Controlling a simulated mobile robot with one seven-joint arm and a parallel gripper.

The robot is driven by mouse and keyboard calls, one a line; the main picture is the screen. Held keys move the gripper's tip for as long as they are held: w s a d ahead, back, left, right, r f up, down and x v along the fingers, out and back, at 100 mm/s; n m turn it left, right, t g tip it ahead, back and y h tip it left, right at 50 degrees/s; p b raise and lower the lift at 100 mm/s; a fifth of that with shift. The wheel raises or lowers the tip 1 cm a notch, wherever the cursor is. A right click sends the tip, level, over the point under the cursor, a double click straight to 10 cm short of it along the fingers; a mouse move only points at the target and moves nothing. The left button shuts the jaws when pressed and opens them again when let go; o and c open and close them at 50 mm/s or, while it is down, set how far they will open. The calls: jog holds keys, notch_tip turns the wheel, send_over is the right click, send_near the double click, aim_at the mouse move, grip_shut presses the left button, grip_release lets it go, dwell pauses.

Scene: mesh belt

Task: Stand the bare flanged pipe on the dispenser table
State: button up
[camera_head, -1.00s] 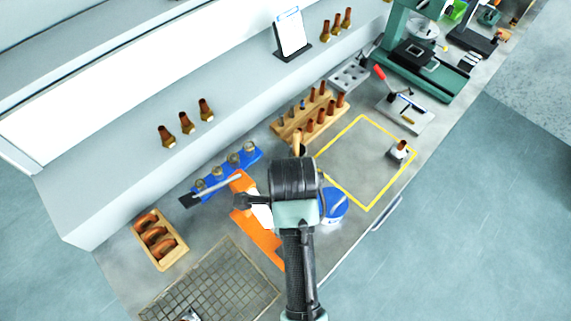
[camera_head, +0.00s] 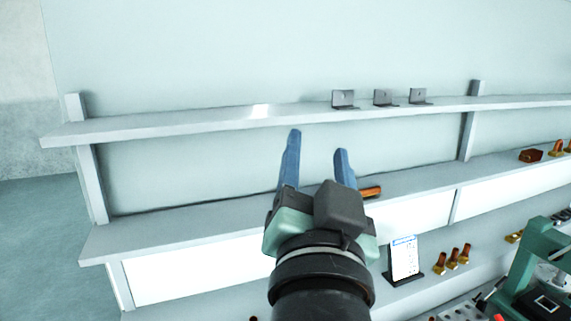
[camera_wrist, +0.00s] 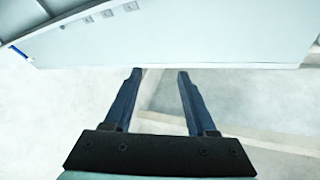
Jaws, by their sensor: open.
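My gripper (camera_head: 318,142) is open, its two blue fingers raised in front of the shelving in the head view. The wrist view also shows the fingers (camera_wrist: 159,71) apart with nothing between them. A copper-coloured cylindrical piece (camera_head: 371,192) lies on the middle shelf, just right of my right finger and partly hidden by my gripper; I cannot tell whether it is the bare flanged pipe. Several upright copper pieces with brass-coloured bases (camera_head: 453,259) stand on the lower shelf. I cannot make out the dispenser table.
Grey brackets (camera_head: 383,98) sit on the upper shelf (camera_head: 220,121). A brown block (camera_head: 531,155) is on the middle shelf at right. A clipboard stand (camera_head: 404,258) and a green machine (camera_head: 540,270) stand lower right. The middle shelf is clear at left.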

jog(key=s+a+r+n+t, duration=0.1)
jog(key=s+r+n+t, duration=0.2)
jog(key=s+r, duration=0.2)
jog(key=s+a+r+n+t+y, duration=0.1)
jog(key=s+a+r+n+t, duration=0.1)
jog(key=s+r, duration=0.3)
notch_tip(320, 180, up, 3)
jog(key=shift+a+r+n+t, duration=0.1)
jog(key=shift+a+n+t, duration=0.2)
jog(key=shift+n+t, duration=0.15)
jog(key=shift+s, duration=0.1)
